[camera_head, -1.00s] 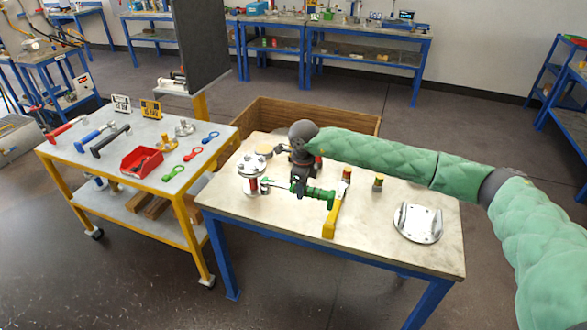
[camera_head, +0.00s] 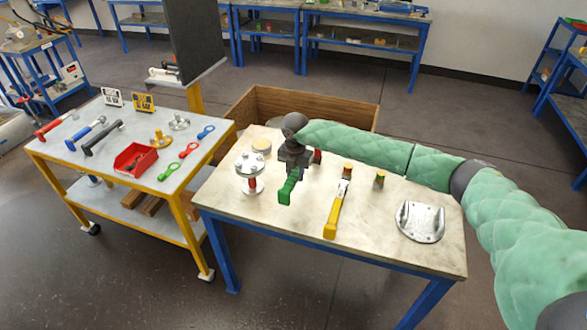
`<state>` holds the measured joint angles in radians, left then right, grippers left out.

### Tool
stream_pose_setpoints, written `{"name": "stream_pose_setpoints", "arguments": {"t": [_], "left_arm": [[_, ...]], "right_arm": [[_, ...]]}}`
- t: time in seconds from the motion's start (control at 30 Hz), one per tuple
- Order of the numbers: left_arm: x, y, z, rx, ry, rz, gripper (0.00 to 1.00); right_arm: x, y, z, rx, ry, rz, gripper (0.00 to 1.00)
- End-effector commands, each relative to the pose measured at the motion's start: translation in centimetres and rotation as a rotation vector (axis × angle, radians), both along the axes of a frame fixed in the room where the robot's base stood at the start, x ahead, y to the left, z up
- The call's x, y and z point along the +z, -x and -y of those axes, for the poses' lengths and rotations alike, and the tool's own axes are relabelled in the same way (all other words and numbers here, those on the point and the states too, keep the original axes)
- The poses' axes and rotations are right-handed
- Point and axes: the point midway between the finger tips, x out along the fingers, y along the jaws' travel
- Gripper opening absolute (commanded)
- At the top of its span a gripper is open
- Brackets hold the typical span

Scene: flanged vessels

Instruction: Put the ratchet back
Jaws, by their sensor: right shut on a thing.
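My right gripper (camera_head: 291,163) is over the back left part of the worktable, beside the small flanged vessel. It is shut on a green-handled tool, which I take for the ratchet (camera_head: 288,189). Its green handle points down toward the table's front, and its head is hidden by the gripper. I cannot tell whether the handle touches the table. The flanged vessel (camera_head: 250,172) stands upright just left of the gripper, with bolts on its top flange. My left gripper is not in view.
A yellow-handled tool (camera_head: 335,215) lies right of the ratchet. Small stubs (camera_head: 379,178) and a silver flange (camera_head: 420,221) are further right. The yellow-framed cart (camera_head: 118,180) at left holds hammers, ring wrenches and a red bin (camera_head: 135,159). The table's front strip is clear.

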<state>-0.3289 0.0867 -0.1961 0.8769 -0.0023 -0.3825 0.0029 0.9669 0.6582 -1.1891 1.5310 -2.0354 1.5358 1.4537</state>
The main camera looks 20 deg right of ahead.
Motion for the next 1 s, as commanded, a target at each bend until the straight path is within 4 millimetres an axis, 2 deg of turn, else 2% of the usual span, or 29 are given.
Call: {"name": "stream_pose_setpoints", "arguments": {"t": [0.13, 0.37, 0.83, 1.0], "left_arm": [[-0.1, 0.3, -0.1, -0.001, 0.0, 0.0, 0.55], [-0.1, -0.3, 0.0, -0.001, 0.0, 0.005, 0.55], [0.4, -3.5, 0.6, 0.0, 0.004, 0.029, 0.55], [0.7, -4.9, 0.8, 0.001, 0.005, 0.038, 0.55]], "right_arm": [[-0.2, -0.2, 0.0, -0.084, 0.0, 0.0, 0.02], [-1.2, -0.3, 0.0, -0.107, 0.001, -0.001, 0.02], [-5.4, -0.3, 0.0, -0.105, 0.0, -0.002, 0.02], [-6.3, -0.3, 0.0, -0.104, 0.001, -0.001, 0.02]]}}
